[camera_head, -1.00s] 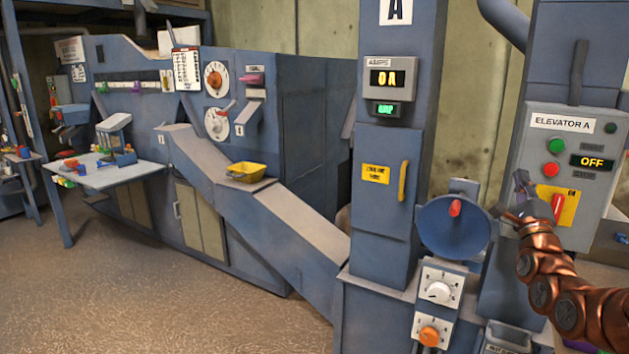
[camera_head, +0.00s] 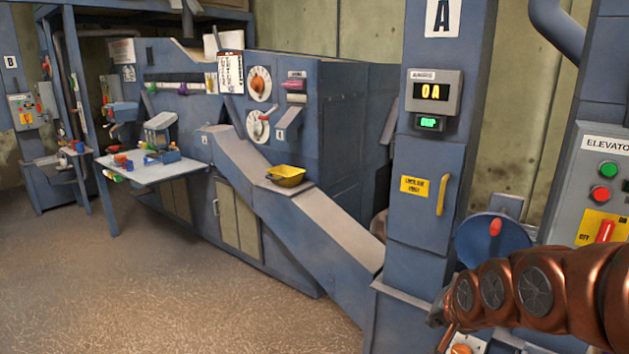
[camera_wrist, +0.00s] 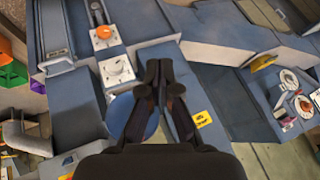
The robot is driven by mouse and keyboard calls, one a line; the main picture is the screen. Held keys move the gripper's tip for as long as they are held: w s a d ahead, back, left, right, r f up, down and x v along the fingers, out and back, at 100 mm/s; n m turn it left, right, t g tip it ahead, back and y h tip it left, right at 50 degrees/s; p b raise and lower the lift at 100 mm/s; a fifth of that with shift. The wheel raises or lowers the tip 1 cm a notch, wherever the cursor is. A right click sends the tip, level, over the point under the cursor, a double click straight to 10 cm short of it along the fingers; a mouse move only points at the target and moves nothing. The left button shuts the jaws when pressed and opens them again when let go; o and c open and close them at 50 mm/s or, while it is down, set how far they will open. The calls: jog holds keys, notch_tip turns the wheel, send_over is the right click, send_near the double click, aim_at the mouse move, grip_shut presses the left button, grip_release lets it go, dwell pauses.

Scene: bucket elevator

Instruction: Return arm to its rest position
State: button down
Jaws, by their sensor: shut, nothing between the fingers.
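My copper-coloured arm (camera_head: 530,290) reaches in from the right edge of the head view, in front of the elevator column base. My gripper (camera_head: 437,315) shows only in part at the arm's left end, low in the picture. In the wrist view my gripper (camera_wrist: 160,72) has its dark fingers together with nothing between them. Behind the fingers lie the blue round disc (camera_wrist: 122,112) and a white dial (camera_wrist: 116,69). The fingers touch nothing that I can make out.
The elevator panel (camera_head: 606,165) with green and red buttons is cut off at the right. The blue disc with a red knob (camera_head: 495,226) stands close behind my arm. A yellow bucket (camera_head: 285,176) sits on the sloping chute. The floor (camera_head: 190,280) at left is clear.

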jog(key=s+a+f+n+g+p, duration=0.1)
jog(key=s+a+n+g, duration=0.1)
jog(key=s, duration=1.3)
jog(key=s+a+f+n+g, duration=0.1)
jog(key=s+a+n+g, duration=0.2)
jog(key=s+g, duration=0.4)
jog(key=s+n, duration=0.1)
jog(key=s, duration=0.6)
jog(key=shift+s+a+n+p, duration=0.15)
jog(key=shift+s+n+p, duration=0.25)
jog(key=shift+a+f, duration=0.1)
